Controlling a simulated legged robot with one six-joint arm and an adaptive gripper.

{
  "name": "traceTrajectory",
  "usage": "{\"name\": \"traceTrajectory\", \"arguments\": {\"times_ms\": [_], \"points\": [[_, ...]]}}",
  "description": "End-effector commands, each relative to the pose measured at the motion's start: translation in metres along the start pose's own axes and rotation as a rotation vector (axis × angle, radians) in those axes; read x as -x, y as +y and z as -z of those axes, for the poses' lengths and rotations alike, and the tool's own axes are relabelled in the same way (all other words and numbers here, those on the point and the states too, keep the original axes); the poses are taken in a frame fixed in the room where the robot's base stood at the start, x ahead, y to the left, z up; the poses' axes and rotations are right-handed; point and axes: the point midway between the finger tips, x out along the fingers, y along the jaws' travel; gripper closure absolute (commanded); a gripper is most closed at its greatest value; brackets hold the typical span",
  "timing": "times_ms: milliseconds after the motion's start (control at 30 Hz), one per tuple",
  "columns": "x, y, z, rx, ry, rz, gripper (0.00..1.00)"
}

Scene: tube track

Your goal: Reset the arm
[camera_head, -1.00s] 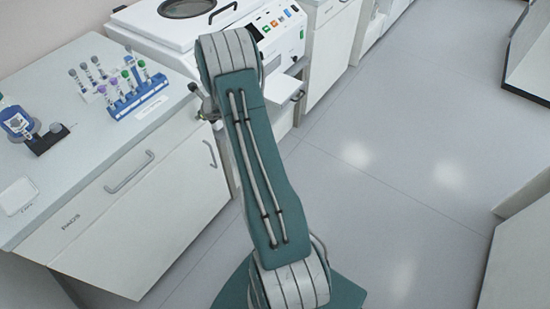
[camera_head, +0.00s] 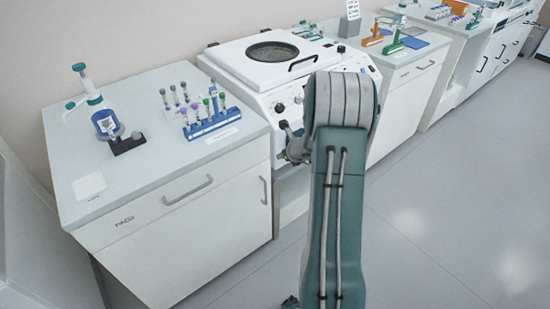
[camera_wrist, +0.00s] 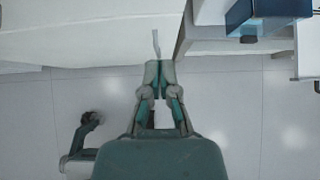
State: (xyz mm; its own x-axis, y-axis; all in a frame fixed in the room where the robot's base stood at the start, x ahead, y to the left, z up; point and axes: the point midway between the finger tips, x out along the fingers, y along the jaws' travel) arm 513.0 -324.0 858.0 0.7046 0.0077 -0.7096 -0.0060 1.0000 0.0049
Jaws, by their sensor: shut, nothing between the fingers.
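A thin pale bar, perhaps a handle (camera_wrist: 156,43), shows just beyond the fingertips. In the head view the gripper is mostly hidden behind my arm.
More counters with coloured racks run back right. The floor (camera_head: 450,210) at right is clear.

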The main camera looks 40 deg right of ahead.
Motion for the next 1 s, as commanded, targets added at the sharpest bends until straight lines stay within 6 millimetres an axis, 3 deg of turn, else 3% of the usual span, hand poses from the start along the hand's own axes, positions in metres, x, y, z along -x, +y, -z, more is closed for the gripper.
{"name": "traceTrajectory", "arguments": {"times_ms": [133,467,567,700,800,1000], "points": [[0.014,0.003,-0.001,0.002,0.000,0.001,1.00],[0.019,0.007,-0.006,0.037,-0.004,-0.012,1.00],[0.034,0.033,-0.029,0.183,-0.017,-0.051,1.00],[0.069,0.093,-0.066,0.522,-0.042,-0.138,1.00],[0.096,0.137,-0.082,0.775,-0.060,-0.199,1.00],[0.155,0.214,-0.094,1.270,-0.096,-0.305,1.00]]}}
